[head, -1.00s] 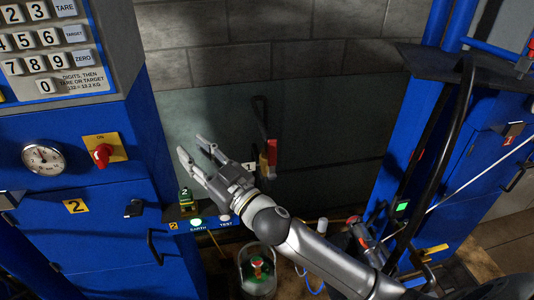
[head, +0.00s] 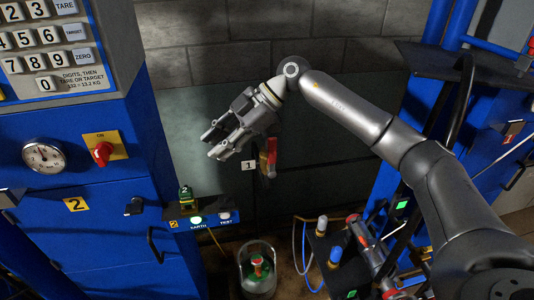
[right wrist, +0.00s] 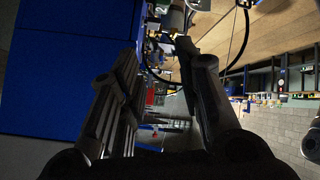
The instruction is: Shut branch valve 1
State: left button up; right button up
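A small white tag marked 1 (head: 248,165) hangs in front of the grey-green back panel in the head view. In the right wrist view the two fingers (right wrist: 160,75) also stand apart. I see no contact with the handle. My left gripper is not in view.
A blue cabinet with a keypad (head: 50,50), gauge (head: 43,157) and red switch (head: 103,152) stands on the left. A blue frame (head: 420,110) and hoses are right.

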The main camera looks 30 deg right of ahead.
aim_at(275, 138)
jog(key=d+r+m+h, duration=0.1)
jog(key=d, duration=0.4)
jog(key=s+d+m+h, duration=0.1)
jog(key=d+m+h, duration=0.1)
jog(key=d, duration=0.3)
jog(key=d+r+m+h, duration=0.1)
jog(key=d+h, duration=0.1)
jog(key=d, duration=0.3)
jog(key=shift+s+d+r+g, duration=0.15)
jog(key=shift+r+g, duration=0.2)
jog(key=shift+g, duration=0.05)
jog(key=shift+s+d+f+m, duration=0.1)
jog(key=shift+d+m, duration=0.1)
jog(key=shift+m, duration=0.1)
jog(key=p+x, duration=0.2)
jog(key=x, duration=0.8)
jog(key=shift+f, duration=0.25)
grip_shut()
